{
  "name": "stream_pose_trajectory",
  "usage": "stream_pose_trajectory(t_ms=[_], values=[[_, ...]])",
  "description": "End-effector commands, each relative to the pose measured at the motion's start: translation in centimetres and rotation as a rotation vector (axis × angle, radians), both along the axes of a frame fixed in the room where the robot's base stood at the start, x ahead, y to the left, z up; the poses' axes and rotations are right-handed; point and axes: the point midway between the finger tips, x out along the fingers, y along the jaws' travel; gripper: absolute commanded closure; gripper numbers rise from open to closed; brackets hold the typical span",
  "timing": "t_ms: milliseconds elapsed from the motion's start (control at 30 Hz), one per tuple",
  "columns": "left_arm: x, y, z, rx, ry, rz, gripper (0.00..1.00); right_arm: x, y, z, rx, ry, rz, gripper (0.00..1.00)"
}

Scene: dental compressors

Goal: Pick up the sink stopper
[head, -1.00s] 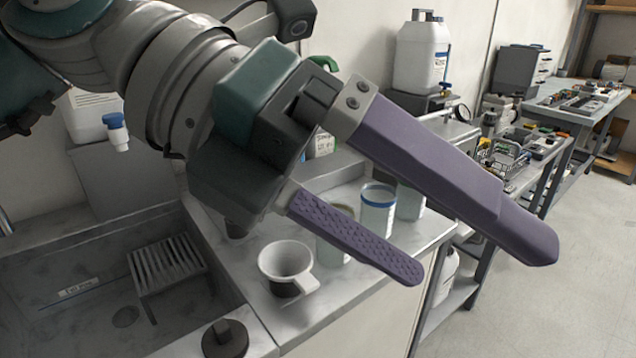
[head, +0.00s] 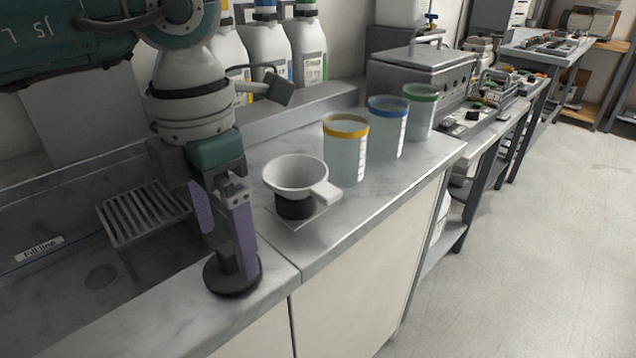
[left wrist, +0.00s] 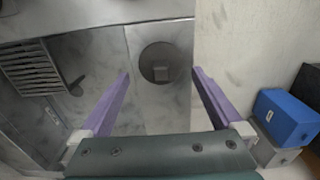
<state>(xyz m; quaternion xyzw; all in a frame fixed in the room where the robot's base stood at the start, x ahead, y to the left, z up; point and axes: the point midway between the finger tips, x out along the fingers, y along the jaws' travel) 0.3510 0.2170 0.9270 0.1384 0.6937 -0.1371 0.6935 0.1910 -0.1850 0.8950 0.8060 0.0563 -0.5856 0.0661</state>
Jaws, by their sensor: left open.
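The sink stopper (head: 232,278) is a dark round disc with an upright block grip on top. It lies on the counter's front ledge by the sink. My left gripper (head: 228,262) is open and points down over it, its purple fingers on either side of the stopper's grip as seen in the head view. In the left wrist view the stopper (left wrist: 160,64) lies ahead, centred between the open left gripper's fingertips (left wrist: 160,72). How much height is left between fingertips and stopper is hard to tell. My right gripper is in neither view.
A white cup-shaped funnel (head: 296,176) on a dark base stands right of the gripper. Behind it are jars with yellow (head: 346,150), blue (head: 387,128) and green lids (head: 420,112). The sink with a slatted rack (head: 145,212) is at left. Blue box (left wrist: 286,117) lies low at right.

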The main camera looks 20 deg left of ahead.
Motion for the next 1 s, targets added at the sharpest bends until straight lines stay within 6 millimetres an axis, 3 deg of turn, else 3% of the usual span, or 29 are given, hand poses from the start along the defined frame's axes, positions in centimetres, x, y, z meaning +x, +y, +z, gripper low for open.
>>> stream_pose_trajectory(t_ms=[200, 467, 1000], values=[[-0.1, -0.2, -2.8, -0.001, 0.002, 0.000, 0.00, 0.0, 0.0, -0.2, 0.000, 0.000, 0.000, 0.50], [-0.1, -0.2, -3.0, -0.001, 0.000, -0.001, 0.01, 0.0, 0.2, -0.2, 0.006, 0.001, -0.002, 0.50], [0.0, -0.2, -2.9, -0.001, -0.001, -0.001, 0.62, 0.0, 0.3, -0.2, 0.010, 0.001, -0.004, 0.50]])
